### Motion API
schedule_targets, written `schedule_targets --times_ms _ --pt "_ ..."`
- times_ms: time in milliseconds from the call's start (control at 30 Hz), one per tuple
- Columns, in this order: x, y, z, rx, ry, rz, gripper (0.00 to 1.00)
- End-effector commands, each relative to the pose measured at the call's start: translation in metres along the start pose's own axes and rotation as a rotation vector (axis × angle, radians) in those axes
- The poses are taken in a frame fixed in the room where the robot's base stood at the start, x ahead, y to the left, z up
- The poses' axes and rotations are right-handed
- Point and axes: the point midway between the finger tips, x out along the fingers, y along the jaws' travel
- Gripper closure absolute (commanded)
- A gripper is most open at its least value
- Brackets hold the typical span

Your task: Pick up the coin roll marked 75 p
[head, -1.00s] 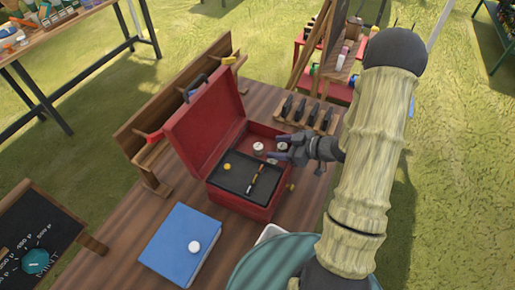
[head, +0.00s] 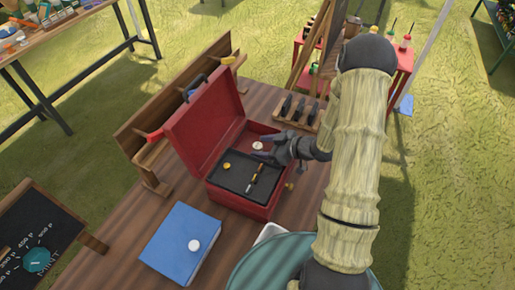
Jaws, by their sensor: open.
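A red box (head: 238,203) stands on the wooden table with its lid raised. A dark tray (head: 232,178) covers its near part and bears a yellow round piece (head: 227,165) and a thin dark-and-yellow tool (head: 256,178). In the far compartment one pale round coin roll (head: 258,146) shows. Its marking is too small to read. My gripper (head: 262,151) is open over the far right part of the box, its fingers pointing left, close to this roll. I cannot tell whether they touch. My gripper hides part of the compartment, and no other rolls show there.
A blue book (head: 180,243) with a white round piece (head: 194,245) lies on the table at front left. A wooden rack (head: 297,110) with dark items stands behind the box. A teal round surface (head: 262,265) is at the front right. A wooden rail (head: 150,125) runs along the left edge.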

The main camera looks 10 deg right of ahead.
Motion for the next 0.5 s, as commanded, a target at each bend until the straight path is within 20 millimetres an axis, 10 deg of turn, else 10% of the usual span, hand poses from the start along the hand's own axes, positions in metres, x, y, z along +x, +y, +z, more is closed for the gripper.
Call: schedule_targets --times_ms 333,500 --pt "-0.0014 0.0008 0.0005 0.002 0.000 0.002 0.46" --pt "-0.0018 0.0012 0.0007 0.002 0.000 0.003 0.79"
